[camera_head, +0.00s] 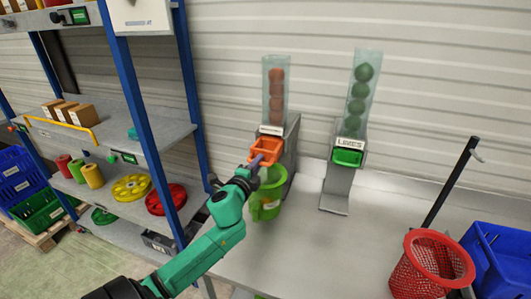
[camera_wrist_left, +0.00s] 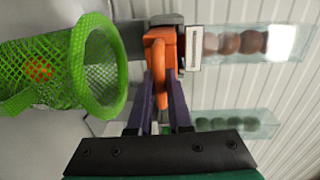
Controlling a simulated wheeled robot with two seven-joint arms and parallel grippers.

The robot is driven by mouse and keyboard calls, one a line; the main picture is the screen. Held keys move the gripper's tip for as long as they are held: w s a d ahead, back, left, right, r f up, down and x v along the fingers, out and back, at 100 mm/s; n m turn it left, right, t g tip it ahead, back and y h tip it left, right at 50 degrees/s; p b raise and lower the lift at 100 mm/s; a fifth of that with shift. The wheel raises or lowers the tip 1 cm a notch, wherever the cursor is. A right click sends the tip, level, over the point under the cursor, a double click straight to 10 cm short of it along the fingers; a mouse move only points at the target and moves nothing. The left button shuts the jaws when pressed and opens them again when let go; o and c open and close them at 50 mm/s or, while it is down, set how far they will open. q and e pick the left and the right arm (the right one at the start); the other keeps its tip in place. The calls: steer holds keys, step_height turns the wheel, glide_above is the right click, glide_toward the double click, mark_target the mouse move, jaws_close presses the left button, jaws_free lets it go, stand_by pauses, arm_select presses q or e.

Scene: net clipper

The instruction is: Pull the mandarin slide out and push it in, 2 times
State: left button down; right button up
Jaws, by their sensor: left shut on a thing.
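The orange mandarin slide (camera_head: 265,146) sits at the foot of a clear tube of orange-brown balls (camera_head: 276,95). My left gripper (camera_head: 257,161) is at its front. In the left wrist view, the purple fingers (camera_wrist_left: 161,95) are shut on the orange slide's handle (camera_wrist_left: 160,65). How far the slide stands out of its holder is hard to tell. A green net basket (camera_head: 268,196) hangs just below the slide. In the left wrist view, an orange patch, perhaps a mandarin (camera_wrist_left: 39,70), shows through its mesh. My right gripper is not in view.
A lime dispenser (camera_head: 362,95) with a green slide (camera_head: 348,157) stands to the right. A red net basket (camera_head: 432,265) and a blue crate (camera_head: 500,258) are at the front right. Shelves with a blue post (camera_head: 150,120) stand at left. The table's middle (camera_head: 330,245) is clear.

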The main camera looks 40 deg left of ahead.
arm_select(q)
steer(key=shift+b+x, duration=0.7)
steer(key=shift+x, duration=3.25)
steer(key=shift+d+r, duration=0.1)
